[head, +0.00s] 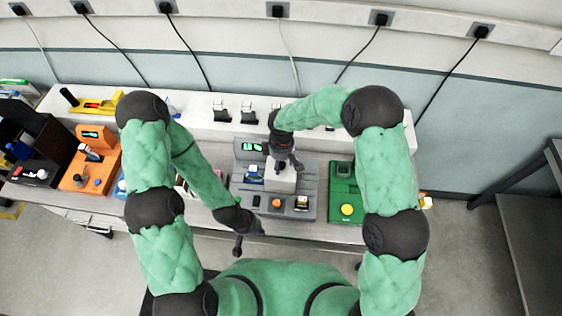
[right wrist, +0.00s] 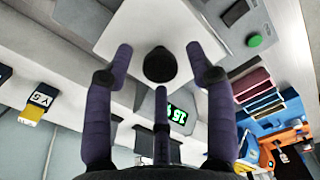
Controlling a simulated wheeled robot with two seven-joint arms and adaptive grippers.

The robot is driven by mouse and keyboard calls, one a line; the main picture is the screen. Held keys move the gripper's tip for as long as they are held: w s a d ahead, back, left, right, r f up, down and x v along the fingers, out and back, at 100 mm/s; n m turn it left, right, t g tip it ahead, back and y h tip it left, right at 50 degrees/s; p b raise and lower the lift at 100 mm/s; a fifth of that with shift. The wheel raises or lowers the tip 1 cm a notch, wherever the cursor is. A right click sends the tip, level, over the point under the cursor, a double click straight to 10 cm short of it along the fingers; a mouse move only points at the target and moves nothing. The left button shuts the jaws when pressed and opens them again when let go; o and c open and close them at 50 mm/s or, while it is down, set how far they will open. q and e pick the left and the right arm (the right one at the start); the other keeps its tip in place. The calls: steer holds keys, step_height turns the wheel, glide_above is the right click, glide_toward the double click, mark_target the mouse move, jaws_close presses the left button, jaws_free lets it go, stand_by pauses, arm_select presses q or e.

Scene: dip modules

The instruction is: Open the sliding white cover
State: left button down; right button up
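The white cover (head: 281,182) lies on the grey module (head: 240,205) in the middle of the bench. In the right wrist view the cover (right wrist: 150,25) is a pale plate with a round black knob (right wrist: 160,65). My right gripper (head: 286,162) is over the cover. Its fingers are spread, one on each side of the knob, with a visible gap to it; depth is hard to judge. My left gripper (head: 238,246) hangs near the bench's front edge, away from the cover; its finger state is too small to tell.
The grey module has a green-lit display (head: 251,147), a blue part (head: 254,172) and an orange knob (head: 276,202). A green module (head: 344,184) stands to its right, an orange module (head: 92,160) to the left. A white ledge (head: 205,128) runs behind.

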step_height(320, 180, up, 12)
stand_by(0.6)
stand_by(0.5)
